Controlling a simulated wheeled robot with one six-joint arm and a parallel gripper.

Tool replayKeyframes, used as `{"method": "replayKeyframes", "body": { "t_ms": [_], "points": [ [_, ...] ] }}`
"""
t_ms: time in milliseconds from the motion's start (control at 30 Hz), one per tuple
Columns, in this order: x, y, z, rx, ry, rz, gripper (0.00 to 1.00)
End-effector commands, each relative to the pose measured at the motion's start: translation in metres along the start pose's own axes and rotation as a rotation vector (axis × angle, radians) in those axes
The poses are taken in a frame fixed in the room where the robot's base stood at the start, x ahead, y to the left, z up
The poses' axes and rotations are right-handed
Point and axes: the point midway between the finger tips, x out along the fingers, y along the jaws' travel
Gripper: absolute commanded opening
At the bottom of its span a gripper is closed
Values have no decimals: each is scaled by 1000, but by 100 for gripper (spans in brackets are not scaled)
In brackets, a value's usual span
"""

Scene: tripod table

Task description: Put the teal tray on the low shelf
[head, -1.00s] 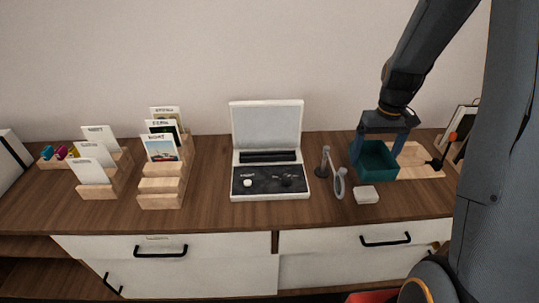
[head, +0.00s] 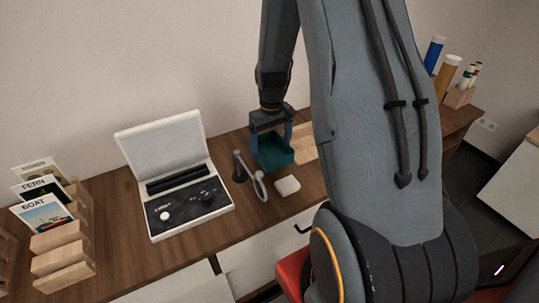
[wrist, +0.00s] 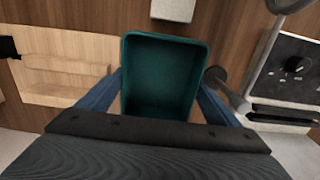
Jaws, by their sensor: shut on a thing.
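The teal tray (head: 274,153) is a small, deep, open box near the back of the wooden cabinet top. My gripper (head: 270,137) is shut on it from above, one finger at each side. In the wrist view the tray (wrist: 160,75) sits between the two blue fingers of my gripper (wrist: 158,98), and its inside looks empty. Whether the tray touches the top or hangs just above it, I cannot tell. No low shelf shows clearly in the current views.
A grey stand with a ring (head: 258,181) and a white block (head: 287,186) stand close by the tray. An open white case (head: 185,200) is to the left, wooden card holders (head: 62,250) further left.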

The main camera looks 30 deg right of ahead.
Motion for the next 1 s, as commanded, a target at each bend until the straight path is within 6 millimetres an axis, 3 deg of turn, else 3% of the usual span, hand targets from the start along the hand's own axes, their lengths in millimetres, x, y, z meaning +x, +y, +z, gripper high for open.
{"method": "replayKeyframes", "body": {
  "t_ms": [400,833,867,933,1000],
  "points": [
    [41,1,0,2,0,0,60],
    [47,1,0,2,1,0,60],
    [47,1,0,2,1,0,91],
    [46,1,0,2,2,0,100],
    [46,1,0,2,2,0,100]
  ]
}}
